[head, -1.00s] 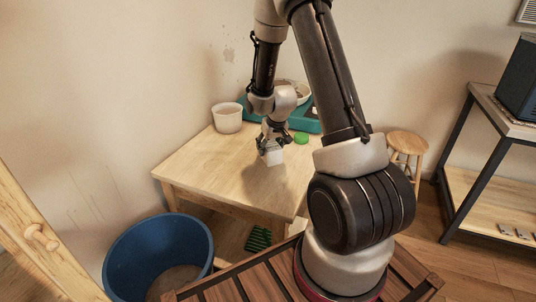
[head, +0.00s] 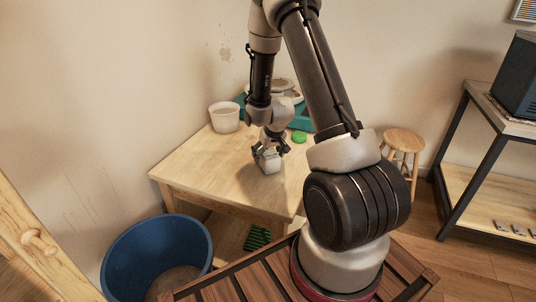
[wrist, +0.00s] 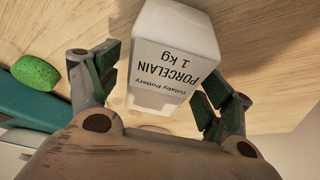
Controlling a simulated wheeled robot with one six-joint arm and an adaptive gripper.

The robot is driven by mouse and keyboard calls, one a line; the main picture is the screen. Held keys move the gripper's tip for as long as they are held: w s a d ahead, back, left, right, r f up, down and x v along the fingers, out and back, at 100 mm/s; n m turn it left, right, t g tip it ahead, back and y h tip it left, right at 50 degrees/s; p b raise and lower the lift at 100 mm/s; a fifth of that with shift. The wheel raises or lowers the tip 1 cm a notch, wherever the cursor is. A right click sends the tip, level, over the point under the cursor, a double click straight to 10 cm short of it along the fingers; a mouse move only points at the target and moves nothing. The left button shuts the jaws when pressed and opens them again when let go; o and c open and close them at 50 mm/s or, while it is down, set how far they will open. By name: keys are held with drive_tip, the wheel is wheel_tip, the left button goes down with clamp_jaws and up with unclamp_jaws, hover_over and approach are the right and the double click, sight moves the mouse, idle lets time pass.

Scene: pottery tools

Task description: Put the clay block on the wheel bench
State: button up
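The clay block (head: 270,166) is a white block standing on the wooden bench top (head: 205,170). In the wrist view the block (wrist: 172,58) carries the print "PORCELAIN 1 kg". My gripper (head: 268,157) is low over the bench, around the block. In the wrist view its two fingers (wrist: 158,82) are apart, one on each side of the block, with a visible gap on the left. The right finger is close to the block; whether it touches is hard to tell.
A white tub (head: 225,117), a green sponge (head: 299,137) and a teal wheel tray (head: 308,122) are at the bench's back. The bench's front left is clear.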

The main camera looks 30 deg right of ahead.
drive_tip(key=s+r+h, duration=0.1)
drive_tip(key=s+r, duration=0.3)
drive_tip(key=r, duration=0.5)
drive_tip(key=s+r, duration=0.4)
drive_tip(key=r, duration=0.4)
drive_tip(key=s+r+h, duration=0.1)
drive_tip(key=s+r, duration=0.4)
drive_tip(key=r, duration=0.4)
drive_tip(key=s+a+r+y, duration=0.1)
drive_tip(key=s+a+r, duration=0.1)
drive_tip(key=s, duration=0.4)
drive_tip(key=s+a+r+n, duration=0.1)
drive_tip(key=s+a+r, duration=0.2)
drive_tip(key=s, duration=0.3)
drive_tip(key=s+a+r+y, duration=0.1)
drive_tip(key=s+a+r, duration=0.1)
drive_tip(key=s, duration=0.4)
drive_tip(key=shift+a+r+y, duration=0.15)
drive_tip(key=shift+r+y, duration=0.15)
drive_tip(key=shift+r, duration=0.1)
